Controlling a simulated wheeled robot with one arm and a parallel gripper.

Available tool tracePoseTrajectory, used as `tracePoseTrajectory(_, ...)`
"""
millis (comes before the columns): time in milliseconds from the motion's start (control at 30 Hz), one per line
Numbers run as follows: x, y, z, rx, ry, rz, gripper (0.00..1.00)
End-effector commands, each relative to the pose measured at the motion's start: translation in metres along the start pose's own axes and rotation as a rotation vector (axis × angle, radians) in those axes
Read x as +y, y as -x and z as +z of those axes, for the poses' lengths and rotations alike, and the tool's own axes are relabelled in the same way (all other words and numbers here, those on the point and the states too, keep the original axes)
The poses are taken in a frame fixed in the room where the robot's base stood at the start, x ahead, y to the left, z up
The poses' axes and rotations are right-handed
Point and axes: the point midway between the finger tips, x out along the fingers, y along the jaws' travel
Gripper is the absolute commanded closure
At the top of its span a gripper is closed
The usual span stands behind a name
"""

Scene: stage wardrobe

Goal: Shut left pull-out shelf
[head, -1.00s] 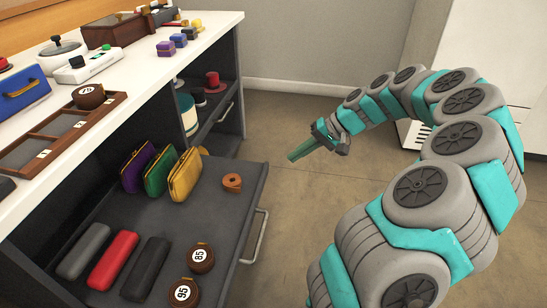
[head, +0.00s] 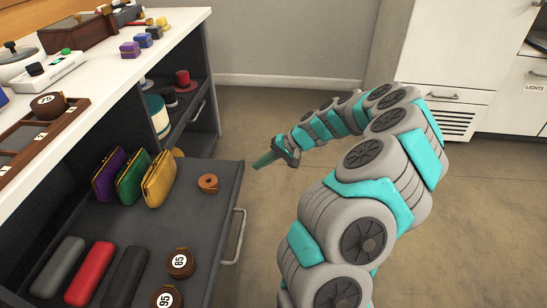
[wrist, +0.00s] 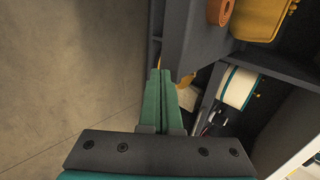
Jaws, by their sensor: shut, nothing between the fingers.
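The left pull-out shelf (head: 100,221) is a dark grey tray pulled out from the cabinet, with a light metal handle (head: 235,235) on its front. It bears purple, green and yellow purses, grey, red and black cases, round numbered items and an orange roll (head: 208,183). My gripper (head: 262,162) is shut and empty, beyond the shelf's far front corner. In the wrist view, my gripper's green fingers (wrist: 162,90) are together close to the dark shelf edge (wrist: 195,40). Whether they touch it I cannot tell.
The right compartment holds hats (head: 182,80) and a white-and-teal drum (head: 157,115), with its own handle (head: 196,111). The white countertop (head: 110,85) carries several small objects. Open floor (head: 300,110) lies right of the shelf. White cabinets (head: 470,60) stand at the back right.

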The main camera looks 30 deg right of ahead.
Motion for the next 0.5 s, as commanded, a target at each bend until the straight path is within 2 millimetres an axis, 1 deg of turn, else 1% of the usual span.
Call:
tracePoseTrajectory(33,-0.006,-0.005,0.000,-0.001,0.003,0.000,1.00)
tracePoseTrajectory(200,-0.016,-0.015,-0.001,0.002,0.000,0.000,1.00)
tracePoseTrajectory(500,-0.019,-0.018,-0.001,0.003,0.000,0.000,1.00)
